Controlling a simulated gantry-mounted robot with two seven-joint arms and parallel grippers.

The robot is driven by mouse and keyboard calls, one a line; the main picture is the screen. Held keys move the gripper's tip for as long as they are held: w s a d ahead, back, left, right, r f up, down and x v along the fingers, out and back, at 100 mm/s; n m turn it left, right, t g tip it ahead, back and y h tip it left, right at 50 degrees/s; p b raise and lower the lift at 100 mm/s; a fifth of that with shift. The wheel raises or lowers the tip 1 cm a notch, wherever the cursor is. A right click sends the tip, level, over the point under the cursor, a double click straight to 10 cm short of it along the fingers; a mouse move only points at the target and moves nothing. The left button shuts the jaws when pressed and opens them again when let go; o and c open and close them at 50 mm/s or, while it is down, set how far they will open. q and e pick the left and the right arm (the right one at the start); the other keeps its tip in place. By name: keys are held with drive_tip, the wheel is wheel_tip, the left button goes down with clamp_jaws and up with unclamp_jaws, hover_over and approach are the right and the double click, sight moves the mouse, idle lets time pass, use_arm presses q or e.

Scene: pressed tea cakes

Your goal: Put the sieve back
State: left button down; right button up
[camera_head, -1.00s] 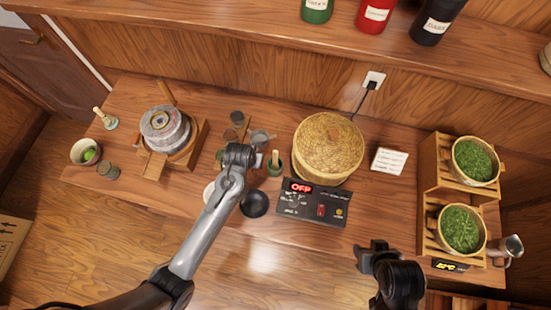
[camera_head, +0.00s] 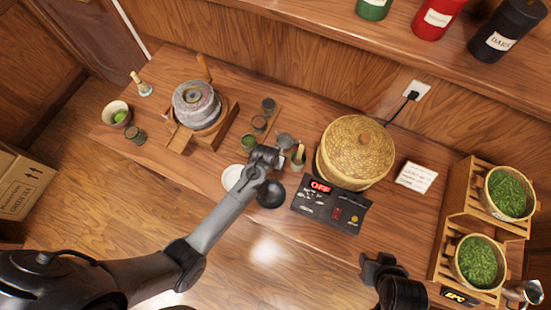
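A small grey round thing (camera_head: 286,141), which may be the sieve, shows just beyond my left gripper, left of the steamer basket. It is too small to be sure. My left gripper (camera_head: 265,158) is over the table between a white dish (camera_head: 233,177) and a green cup with a wooden-handled tool (camera_head: 298,157). Its fingers are dark and partly hidden by its own wrist, so I cannot tell whether it holds anything. My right gripper (camera_head: 377,266) is at the table's front right, away from the small items; its fingers are not clear.
A black round bowl (camera_head: 270,194) lies close to my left wrist. A control box (camera_head: 331,205) reading OFF stands before the lidded woven basket (camera_head: 355,152). A stone mill (camera_head: 197,103) is at left; crates with leaf baskets (camera_head: 480,262) are at right.

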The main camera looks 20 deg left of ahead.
use_arm(q)
drive_tip(key=shift+f, duration=0.25)
drive_tip(key=c, duration=1.1)
unclamp_jaws()
drive_tip(key=shift+o, duration=0.2)
drive_tip(key=shift+r, duration=0.15)
drive_tip(key=p+v, duration=0.2)
drive_tip(key=v, duration=1)
drive_tip(key=s+a+r+m, duration=0.1)
drive_tip(key=s+a+r, duration=0.2)
drive_tip(key=s, duration=0.6)
drive_tip(key=s+a+r, duration=0.3)
drive_tip(key=s+r, duration=0.3)
drive_tip(key=s, duration=0.3)
drive_tip(key=shift+s+r+m+g, duration=0.25)
drive_tip(key=shift+m+g, duration=0.05)
drive_tip(key=shift+m, duration=0.1)
